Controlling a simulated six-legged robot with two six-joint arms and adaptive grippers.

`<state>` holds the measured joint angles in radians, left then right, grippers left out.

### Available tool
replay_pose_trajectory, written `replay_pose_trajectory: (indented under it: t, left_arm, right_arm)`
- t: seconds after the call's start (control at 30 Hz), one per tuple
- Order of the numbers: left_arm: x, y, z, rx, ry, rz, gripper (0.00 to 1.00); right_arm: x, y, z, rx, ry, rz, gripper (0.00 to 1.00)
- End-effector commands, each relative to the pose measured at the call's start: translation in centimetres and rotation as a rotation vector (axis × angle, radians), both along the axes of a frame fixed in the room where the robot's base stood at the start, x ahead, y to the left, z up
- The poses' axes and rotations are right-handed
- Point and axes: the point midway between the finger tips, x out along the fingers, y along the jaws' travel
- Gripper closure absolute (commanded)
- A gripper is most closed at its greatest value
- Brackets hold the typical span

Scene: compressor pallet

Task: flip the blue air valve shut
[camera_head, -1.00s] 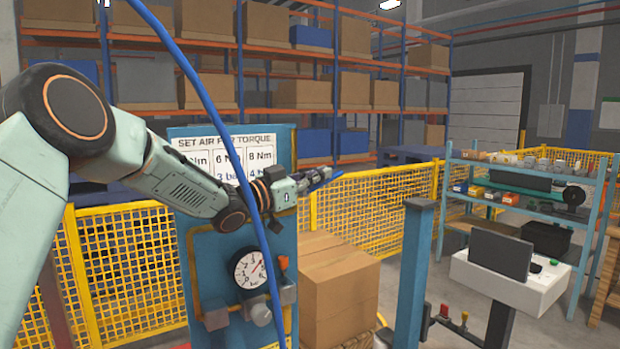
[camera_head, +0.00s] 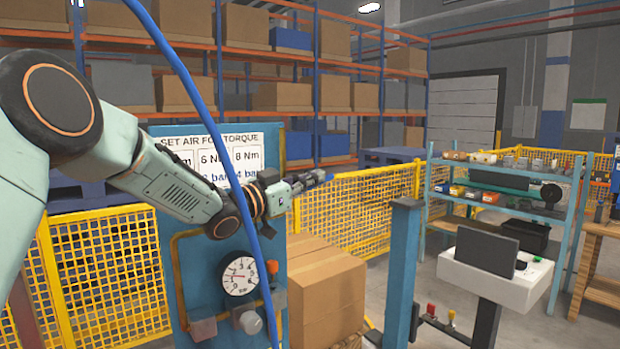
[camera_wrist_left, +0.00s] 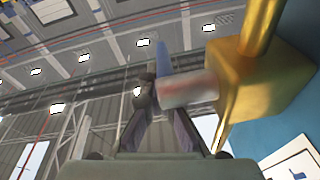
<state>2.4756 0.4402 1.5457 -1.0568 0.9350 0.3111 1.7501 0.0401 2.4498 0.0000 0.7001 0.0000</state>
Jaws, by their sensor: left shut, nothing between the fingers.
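My left gripper (camera_head: 311,182) is shut and empty, reaching right across the upper part of the blue panel (camera_head: 205,255). Its dark fingers (camera_wrist_left: 155,95) show in the left wrist view. A blue lever (camera_wrist_left: 162,58), seemingly the air valve handle, stands just beyond the fingertips there. Whether they touch it is unclear. A grey cylinder (camera_wrist_left: 187,91) lies right of the fingers, running into a brass block (camera_wrist_left: 262,78) with a pipe. In the head view small blue parts sit at the gripper's tip, too small to separate. My right gripper is out of view.
The panel carries a pressure gauge (camera_head: 239,275) and a torque sign (camera_head: 215,162). A blue hose (camera_head: 212,130) hangs across the view before my arm. Cardboard boxes (camera_head: 325,290), a blue post (camera_head: 402,265) and yellow fencing (camera_head: 365,205) stand right of the panel.

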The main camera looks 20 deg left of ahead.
Motion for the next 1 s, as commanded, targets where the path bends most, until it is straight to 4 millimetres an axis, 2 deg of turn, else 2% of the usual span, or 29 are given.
replay_pose_trajectory:
  t: [0.83, 1.0]
  left_arm:
    - [0.01, 0.38, 0.02, -0.001, 0.0, 0.001, 1.0]
    - [0.04, 0.16, 0.71, 0.0, 0.0, 0.0, 1.0]
  right_arm:
    - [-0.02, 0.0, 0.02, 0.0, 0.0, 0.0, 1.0]
    - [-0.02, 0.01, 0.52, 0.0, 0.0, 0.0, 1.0]
